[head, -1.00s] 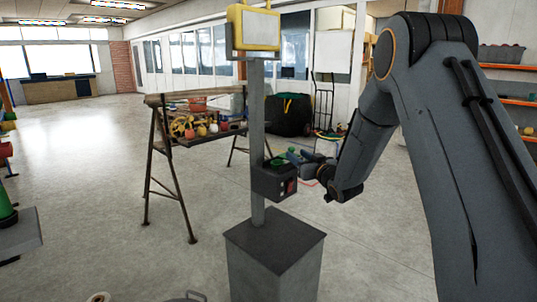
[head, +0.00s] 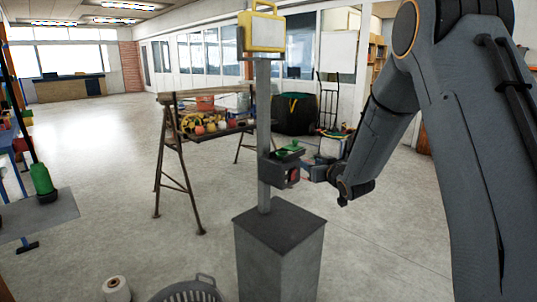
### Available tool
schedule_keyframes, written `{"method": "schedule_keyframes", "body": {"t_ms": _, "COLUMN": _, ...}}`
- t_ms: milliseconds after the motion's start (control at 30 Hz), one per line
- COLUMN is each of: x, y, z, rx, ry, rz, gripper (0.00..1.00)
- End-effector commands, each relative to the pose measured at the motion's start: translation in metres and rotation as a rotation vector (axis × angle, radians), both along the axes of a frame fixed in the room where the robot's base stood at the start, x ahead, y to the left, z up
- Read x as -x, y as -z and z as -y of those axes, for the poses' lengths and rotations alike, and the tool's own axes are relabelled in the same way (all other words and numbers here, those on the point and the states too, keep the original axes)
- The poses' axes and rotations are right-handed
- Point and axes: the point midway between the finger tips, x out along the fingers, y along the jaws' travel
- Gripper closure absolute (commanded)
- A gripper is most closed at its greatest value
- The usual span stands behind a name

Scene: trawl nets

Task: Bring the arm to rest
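My arm reaches in from the right side of the head view, bent down at the elbow. Its wrist is low, and my gripper (head: 310,171) points left, close to the dark control box (head: 279,173) on the grey post. The gripper is small and partly hidden by the wrist and the box, so I cannot tell whether its fingers are open or shut. A green object (head: 288,151) shows just above the box; I cannot tell whether the gripper touches it.
The grey post stands on a grey pedestal (head: 280,222) with a yellow-framed panel (head: 261,33) on top. A trestle table (head: 170,95) with floats stands behind. A green bottle-like item (head: 42,181) is at left. A spool (head: 117,289) and a basket (head: 187,291) are in front. The floor at left-centre is clear.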

Motion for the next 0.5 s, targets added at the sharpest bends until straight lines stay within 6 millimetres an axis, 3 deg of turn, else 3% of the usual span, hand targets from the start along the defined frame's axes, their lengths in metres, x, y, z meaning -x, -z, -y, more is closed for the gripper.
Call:
{"method": "schedule_keyframes", "body": {"t_ms": 267, "x": 0.057, "y": 0.026, "z": 0.021, "rx": 0.075, "ry": 0.108, "rz": -0.249, "gripper": 0.62}}
{"method": "schedule_keyframes", "body": {"t_ms": 367, "x": 0.101, "y": 0.042, "z": 0.032, "rx": 0.110, "ry": 0.158, "rz": -0.396, "gripper": 0.62}}
{"method": "schedule_keyframes", "body": {"t_ms": 500, "x": 0.191, "y": 0.068, "z": 0.046, "rx": 0.156, "ry": 0.222, "rz": -0.662, "gripper": 0.62}}
